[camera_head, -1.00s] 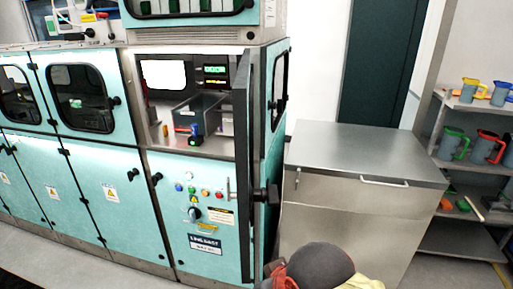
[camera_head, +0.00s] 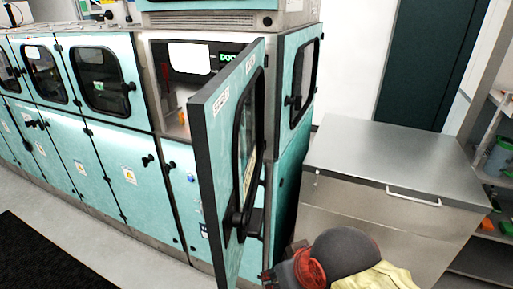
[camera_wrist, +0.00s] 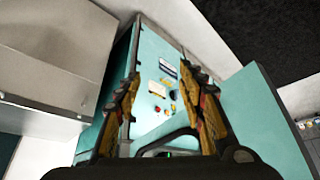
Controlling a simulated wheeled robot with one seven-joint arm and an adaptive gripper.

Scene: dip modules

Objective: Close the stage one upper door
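The upper door (camera_head: 222,130) is a teal panel with a black-framed window and a black handle (camera_head: 238,222). In the wrist view a large teal panel, probably this door (camera_wrist: 265,125), lies to the right of my gripper (camera_wrist: 158,85). The two fingers are spread apart with nothing clearly held between them. A dark curved frame lies behind the fingers; I cannot tell whether they touch it. The fingers are not clear in the head view.
A steel cabinet (camera_head: 400,160) stands to the right of the machine, close to my arm. Teal machine modules with shut doors (camera_head: 105,85) run to the left. A shelf (camera_head: 495,210) is at far right. The floor in front is clear, with a dark mat (camera_head: 35,260).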

